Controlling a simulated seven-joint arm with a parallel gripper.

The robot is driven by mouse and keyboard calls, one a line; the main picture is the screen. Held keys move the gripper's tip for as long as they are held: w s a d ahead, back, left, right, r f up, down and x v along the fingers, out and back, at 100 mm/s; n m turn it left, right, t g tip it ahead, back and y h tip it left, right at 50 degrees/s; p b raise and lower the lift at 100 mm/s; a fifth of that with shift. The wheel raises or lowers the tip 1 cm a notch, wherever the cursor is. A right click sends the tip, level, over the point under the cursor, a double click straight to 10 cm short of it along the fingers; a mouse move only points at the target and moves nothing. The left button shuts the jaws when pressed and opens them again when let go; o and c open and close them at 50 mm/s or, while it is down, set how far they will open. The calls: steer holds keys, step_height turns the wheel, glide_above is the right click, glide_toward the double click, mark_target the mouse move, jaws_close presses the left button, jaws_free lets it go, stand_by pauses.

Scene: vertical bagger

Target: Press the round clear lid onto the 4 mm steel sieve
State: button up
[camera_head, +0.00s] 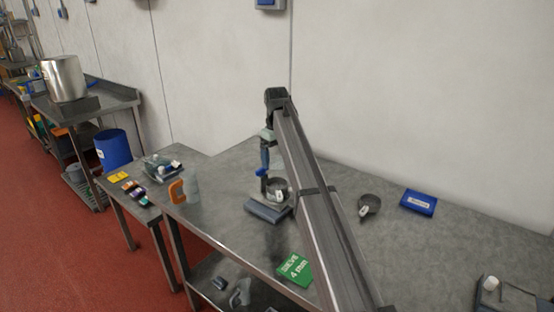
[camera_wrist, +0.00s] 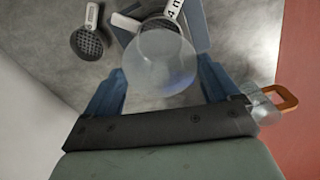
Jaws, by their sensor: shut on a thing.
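My gripper (camera_wrist: 165,85) has blue fingers and is shut on the round clear lid (camera_wrist: 165,62), which shows between the fingers in the wrist view. In the head view my gripper (camera_head: 263,172) is over the table, just left of and above a steel sieve (camera_head: 278,184). This sieve has a white tag and sits on a grey-blue block (camera_head: 268,213). In the wrist view a tag (camera_wrist: 173,8) reading "4 m" shows beyond the lid; the lid covers much of that sieve. The lid cannot be made out clearly in the head view, and it appears apart from the sieve.
Another tagged sieve (camera_head: 369,204) lies to the right, near a blue box (camera_head: 418,202). A green card (camera_head: 295,268) reading "SIEVE 4 mm" lies at the front edge. A clear jug (camera_head: 193,187) with an orange handle stands at the left. Bare table lies between them.

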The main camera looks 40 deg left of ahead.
steer(key=shift+f, duration=3.4)
steer(key=shift+f, duration=0.6)
steer(key=o, duration=0.8)
steer(key=shift+r, duration=3.55)
